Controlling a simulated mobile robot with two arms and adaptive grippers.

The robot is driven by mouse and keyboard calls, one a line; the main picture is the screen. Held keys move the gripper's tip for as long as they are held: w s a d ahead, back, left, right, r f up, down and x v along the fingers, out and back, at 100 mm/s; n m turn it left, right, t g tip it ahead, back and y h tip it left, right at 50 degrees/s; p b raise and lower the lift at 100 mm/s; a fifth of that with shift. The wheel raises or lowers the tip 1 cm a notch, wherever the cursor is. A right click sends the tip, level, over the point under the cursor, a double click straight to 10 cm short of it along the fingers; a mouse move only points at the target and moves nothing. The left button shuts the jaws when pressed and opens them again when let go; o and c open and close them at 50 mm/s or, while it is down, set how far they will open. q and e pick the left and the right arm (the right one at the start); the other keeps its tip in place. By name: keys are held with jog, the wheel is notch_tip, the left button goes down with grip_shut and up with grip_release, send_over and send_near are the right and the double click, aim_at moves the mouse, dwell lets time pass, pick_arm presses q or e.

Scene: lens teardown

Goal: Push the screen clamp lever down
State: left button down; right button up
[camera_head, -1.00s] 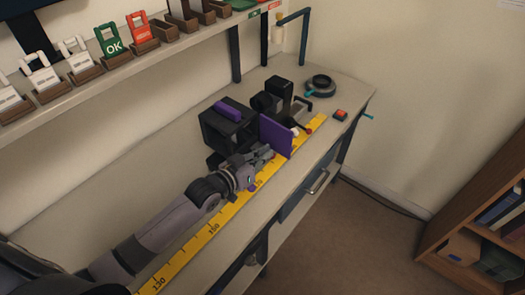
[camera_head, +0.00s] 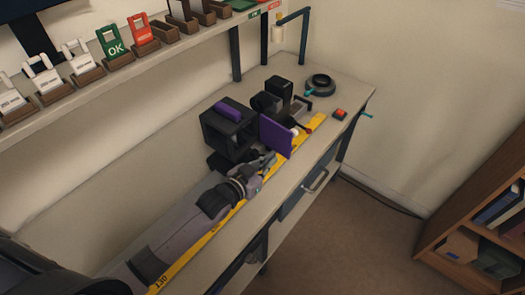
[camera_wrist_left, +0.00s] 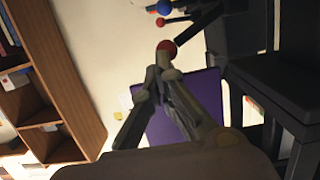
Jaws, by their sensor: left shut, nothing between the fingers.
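The purple screen (camera_head: 276,136) stands upright on the bench, and its panel also shows in the left wrist view (camera_wrist_left: 190,108) behind my fingers. A red ball knob (camera_wrist_left: 167,47), which looks like the end of the clamp lever, is just beyond my left fingertips in the wrist view. My right gripper is not in view.
A black box-shaped unit (camera_head: 228,128) stands left of the screen. Beyond the screen is another red-knobbed lever (camera_head: 308,130). A yellow ruler strip (camera_head: 319,122) runs along the bench (camera_head: 352,92). A red button box (camera_head: 340,114) and a dark ring (camera_head: 320,85) sit at the far end.

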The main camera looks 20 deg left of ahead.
pick_arm(q)
jog(key=shift+s+d+f+m+y, duration=0.1)
jog(key=shift+d+f+m+y, duration=0.25)
jog(key=shift+f+m, duration=0.4)
dwell(1.7)
